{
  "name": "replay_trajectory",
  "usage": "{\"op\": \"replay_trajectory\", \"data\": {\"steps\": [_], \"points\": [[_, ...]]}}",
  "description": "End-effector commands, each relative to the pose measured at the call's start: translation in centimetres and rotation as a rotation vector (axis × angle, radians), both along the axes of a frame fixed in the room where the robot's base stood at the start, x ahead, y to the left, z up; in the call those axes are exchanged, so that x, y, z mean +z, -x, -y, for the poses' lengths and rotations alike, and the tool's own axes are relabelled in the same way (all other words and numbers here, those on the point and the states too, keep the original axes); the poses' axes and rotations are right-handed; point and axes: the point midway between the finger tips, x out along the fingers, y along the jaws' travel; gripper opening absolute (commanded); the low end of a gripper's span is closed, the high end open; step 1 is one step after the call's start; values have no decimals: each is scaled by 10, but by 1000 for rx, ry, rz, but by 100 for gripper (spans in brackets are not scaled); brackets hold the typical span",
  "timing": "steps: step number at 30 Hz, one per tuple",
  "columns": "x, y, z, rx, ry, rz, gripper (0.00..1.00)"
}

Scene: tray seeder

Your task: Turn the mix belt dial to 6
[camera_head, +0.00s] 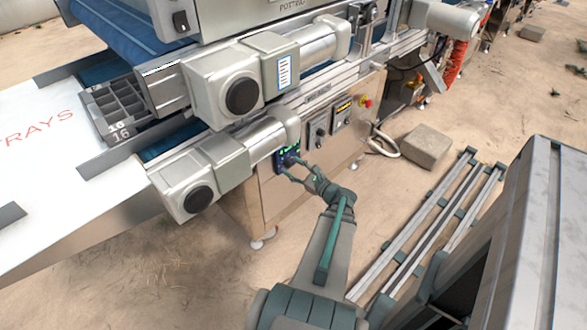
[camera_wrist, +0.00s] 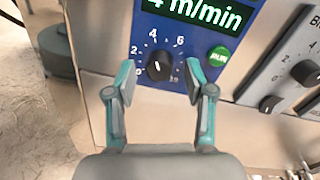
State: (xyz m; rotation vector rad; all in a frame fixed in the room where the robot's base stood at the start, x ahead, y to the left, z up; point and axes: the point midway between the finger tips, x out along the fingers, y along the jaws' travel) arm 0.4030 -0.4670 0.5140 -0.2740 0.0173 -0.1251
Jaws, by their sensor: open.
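The blue panel (camera_head: 280,161) is on the front of the machine, and its dial is too small to read in the head view. In the wrist view the dial is a round black knob (camera_wrist: 160,66) with a white mark, ringed by white numbers; 2, 4 and 6 show clearly. I cannot tell surely where its mark points. The green display (camera_wrist: 205,12) above it reads 4 m/min. My gripper (camera_wrist: 159,80) is open and empty, one teal finger to each side of the dial, apart from it. The right finger hides part of the scale.
A green RUN button (camera_wrist: 219,57) is right of the dial, close to the right finger. A grey panel with black knobs (camera_wrist: 305,72) is farther right. In the head view a motor housing (camera_head: 200,175) juts out left of the blue panel.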

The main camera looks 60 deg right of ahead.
Motion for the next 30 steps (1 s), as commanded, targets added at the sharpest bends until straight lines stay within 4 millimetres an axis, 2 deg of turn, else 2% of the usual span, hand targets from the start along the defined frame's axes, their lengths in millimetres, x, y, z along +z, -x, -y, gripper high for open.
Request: {"op": "replay_trajectory", "data": {"steps": [10,18,20,30], "points": [[0,-3,0,-1,0,0,53],[0,-3,0,-1,0,0,8],[0,-3,0,-1,0,0,0],[1,-3,1,-1,-35,6,0]]}}
